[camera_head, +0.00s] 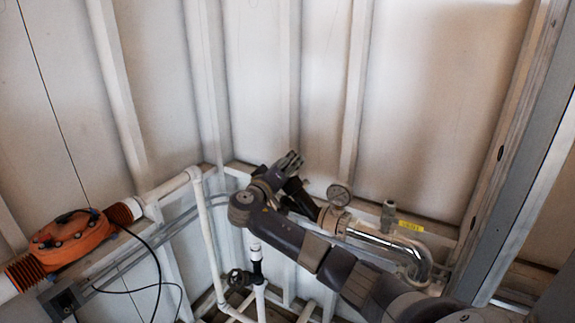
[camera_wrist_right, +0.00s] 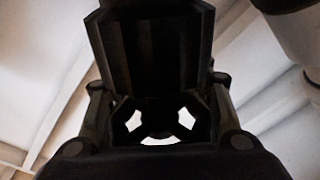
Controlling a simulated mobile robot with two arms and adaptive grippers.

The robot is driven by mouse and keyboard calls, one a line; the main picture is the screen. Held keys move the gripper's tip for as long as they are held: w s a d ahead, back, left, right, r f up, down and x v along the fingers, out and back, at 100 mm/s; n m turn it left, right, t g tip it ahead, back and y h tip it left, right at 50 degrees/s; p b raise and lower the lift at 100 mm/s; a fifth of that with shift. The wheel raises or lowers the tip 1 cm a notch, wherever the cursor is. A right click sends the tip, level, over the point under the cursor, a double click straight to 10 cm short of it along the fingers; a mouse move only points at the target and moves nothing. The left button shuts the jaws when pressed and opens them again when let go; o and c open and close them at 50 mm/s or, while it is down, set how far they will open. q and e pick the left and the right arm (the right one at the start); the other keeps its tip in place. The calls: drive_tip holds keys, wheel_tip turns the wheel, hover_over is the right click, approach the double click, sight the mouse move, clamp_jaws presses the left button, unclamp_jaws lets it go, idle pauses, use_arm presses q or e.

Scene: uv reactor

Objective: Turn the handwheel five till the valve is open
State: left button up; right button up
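My right arm comes in from the lower right in the head view. Its gripper (camera_head: 290,162) is by the wall, above and left of the pressure gauge, close to a black fitting (camera_head: 299,196) that it partly hides. In the right wrist view, a dark wheel-like shape (camera_wrist_right: 160,125) with light openings shows between the dark finger parts; I cannot tell whether it is touched or gripped. A small dark handwheel (camera_head: 238,280) shows on the lower pipework, apart from my gripper. No number is readable, so I cannot tell which wheel is five. My left gripper is out of view.
A pressure gauge (camera_head: 339,195) and a shiny bent pipe (camera_head: 385,240) are beside my right arm. An orange pipe housing (camera_head: 70,240) is at left. White pipes (camera_head: 207,235) run below and left of the gripper. A metal post (camera_head: 520,170) stands at right.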

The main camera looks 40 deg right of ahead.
drive_tip(key=shift+a+f, duration=0.15)
drive_tip(key=shift+f, duration=0.2)
drive_tip(key=shift+c, duration=0.7)
drive_tip(key=shift+w+a+f+n+t+y+p, duration=0.5)
drive_tip(key=shift+n+y+p, duration=0.55)
drive_tip(key=shift+y+p, duration=1.2)
drive_tip(key=shift+w+a+f+n+t+y+p, duration=0.1)
drive_tip(key=shift+a+f+n+t+y+p, duration=0.5)
drive_tip(key=shift+y+p, duration=1.7)
drive_tip(key=shift+w+a+f+n+t+y+p, duration=0.2)
drive_tip(key=shift+a+n+t+y+p, duration=0.4)
drive_tip(key=shift+n+y+p, duration=1.55)
drive_tip(key=shift+m+y, duration=0.6)
